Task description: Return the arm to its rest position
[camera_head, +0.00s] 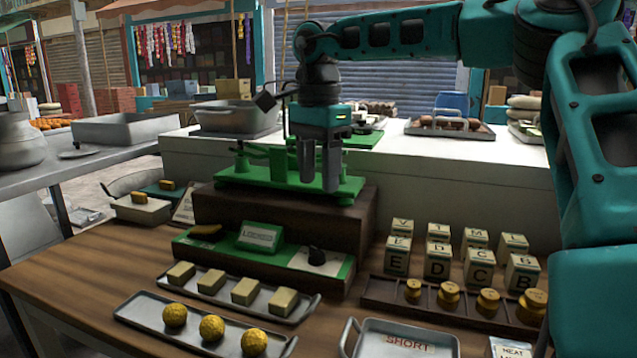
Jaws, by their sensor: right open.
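My right arm (400,35) comes in from the right and reaches across the upper part of the picture. My right gripper (320,180) points straight down, with its two dark fingers a little apart and nothing seen between them. It shows in front of the green scale-like stand (285,182) on the brown wooden block. I cannot tell whether the fingertips touch the stand. My left gripper is not in view.
The wooden counter (130,265) holds trays of yellow balls (212,327) and pale blocks (245,291). Lettered blocks (438,260) and brass weights (448,296) stand at the right. A tray marked SHORT (405,343) lies in front. Clear wood shows at the left.

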